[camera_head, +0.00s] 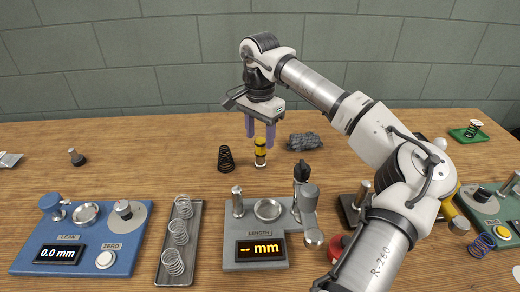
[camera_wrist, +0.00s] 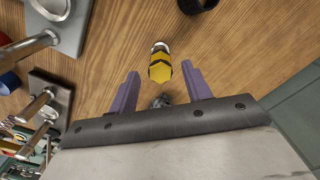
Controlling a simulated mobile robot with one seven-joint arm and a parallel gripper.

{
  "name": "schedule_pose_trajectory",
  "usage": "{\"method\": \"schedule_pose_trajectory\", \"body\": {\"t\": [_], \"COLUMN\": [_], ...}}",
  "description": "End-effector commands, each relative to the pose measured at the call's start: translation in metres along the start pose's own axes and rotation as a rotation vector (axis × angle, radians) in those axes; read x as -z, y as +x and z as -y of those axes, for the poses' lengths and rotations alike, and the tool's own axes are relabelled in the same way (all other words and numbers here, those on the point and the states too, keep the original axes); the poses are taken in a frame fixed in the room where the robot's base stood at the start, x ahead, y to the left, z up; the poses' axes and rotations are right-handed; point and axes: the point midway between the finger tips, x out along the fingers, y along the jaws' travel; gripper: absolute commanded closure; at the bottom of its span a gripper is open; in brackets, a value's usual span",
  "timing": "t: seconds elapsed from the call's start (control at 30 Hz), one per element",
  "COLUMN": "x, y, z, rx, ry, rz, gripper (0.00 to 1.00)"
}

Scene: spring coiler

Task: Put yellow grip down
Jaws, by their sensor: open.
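The yellow grip (camera_head: 260,148) has black markings and stands upright on the wooden table, behind the length gauge. It also shows in the wrist view (camera_wrist: 160,64), just beyond my fingertips and roughly centred between them. My gripper (camera_head: 260,130) points down over it with its purple fingers apart, one on each side in the head view. In the wrist view my gripper (camera_wrist: 158,82) is open, with clear gaps between the fingers and the grip. The lower end of the grip looks metallic and rests on the wood.
The table's left back is mostly clear.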

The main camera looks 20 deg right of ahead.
Motion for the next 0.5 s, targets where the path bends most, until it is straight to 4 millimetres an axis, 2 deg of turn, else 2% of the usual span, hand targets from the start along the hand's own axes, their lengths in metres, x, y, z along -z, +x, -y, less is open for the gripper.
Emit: {"method": "schedule_pose_trajectory", "body": {"t": [0.1,0.2,0.33,0.5], "x": [0.001,0.001,0.000,0.000], "y": [-0.025,-0.041,-0.054,-0.059], "z": [0.000,0.000,0.000,0.000], "rx": [0.001,0.001,0.001,0.000], "ry": [0.001,0.001,0.000,0.000], "rz": [-0.003,-0.002,0.000,0.001], "gripper": [0.51,0.51,0.51,0.51]}}
